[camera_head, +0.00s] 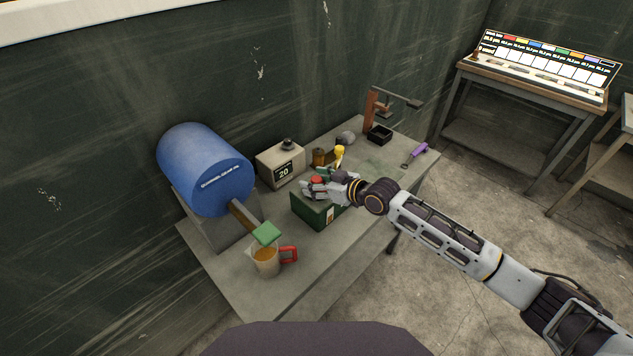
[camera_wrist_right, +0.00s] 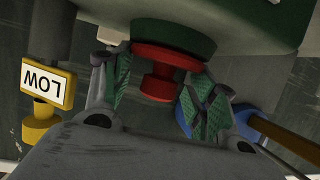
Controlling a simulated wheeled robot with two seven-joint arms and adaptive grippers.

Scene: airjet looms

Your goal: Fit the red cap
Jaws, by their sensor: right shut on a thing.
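The red cap (camera_head: 317,180) is at my right gripper (camera_head: 308,188), over the dark green box (camera_head: 318,213) on the bench. In the right wrist view the cap (camera_wrist_right: 158,82) has a wide flange and a narrower knob. It lies between the green-padded fingers of my right gripper (camera_wrist_right: 160,98), which is shut on it. The flange sits against or very close to a round green part (camera_wrist_right: 172,38); I cannot tell whether they touch. My left gripper is not in view.
The grey bench (camera_head: 210,262) also holds a blue drum (camera_head: 205,170), a beige box marked 20 (camera_head: 281,165), a jug of orange liquid (camera_head: 264,262), a brown stand (camera_head: 372,108) and a purple-handled tool (camera_head: 418,150).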

